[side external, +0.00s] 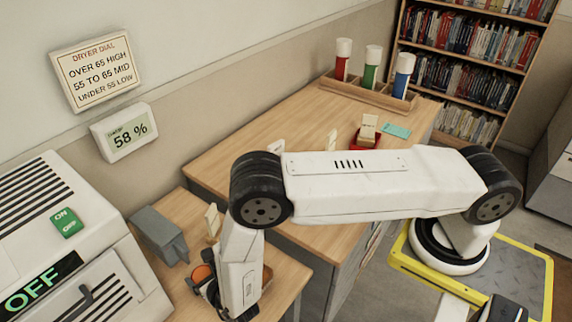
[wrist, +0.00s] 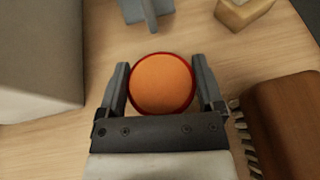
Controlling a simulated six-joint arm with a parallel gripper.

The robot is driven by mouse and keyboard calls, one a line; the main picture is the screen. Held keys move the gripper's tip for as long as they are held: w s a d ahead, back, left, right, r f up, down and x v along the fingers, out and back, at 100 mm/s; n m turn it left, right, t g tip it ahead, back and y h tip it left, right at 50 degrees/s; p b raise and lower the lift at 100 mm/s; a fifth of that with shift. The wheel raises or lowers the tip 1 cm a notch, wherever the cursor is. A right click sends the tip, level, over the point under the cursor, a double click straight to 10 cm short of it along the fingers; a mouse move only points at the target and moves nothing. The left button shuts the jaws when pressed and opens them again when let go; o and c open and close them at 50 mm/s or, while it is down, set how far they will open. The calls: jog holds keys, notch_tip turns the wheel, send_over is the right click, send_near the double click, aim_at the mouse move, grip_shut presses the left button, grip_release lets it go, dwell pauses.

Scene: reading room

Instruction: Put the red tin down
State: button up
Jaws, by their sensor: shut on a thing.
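The red tin, round with a red rim and an orange top, is seen from above in the wrist view (wrist: 161,84). My gripper (wrist: 162,80) is shut on it, one finger on each side. In the side view the tin's orange top (side external: 203,272) shows at my gripper (side external: 206,285), over the low wooden table (side external: 180,208) at the front left. The tin looks upright. Its lower part is hidden, so I cannot tell whether it touches the table.
A brown brush (wrist: 287,122) lies close on the right in the wrist view. A grey object (side external: 160,235) and a small pale wooden piece (side external: 212,220) are nearby. The white machine (side external: 75,235) marked OFF stands left. A rack (side external: 365,93) holds red, green and blue tubes.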

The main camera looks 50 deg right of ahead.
jog(key=shift+f, duration=0.2)
jog(key=o, duration=1.1)
jog(key=shift+c, duration=0.2)
jog(key=shift+r, duration=0.15)
jog(key=shift+s+a+r, duration=0.1)
jog(key=shift+s, duration=0.1)
jog(key=v, duration=1.1)
jog(key=shift+s, duration=0.3)
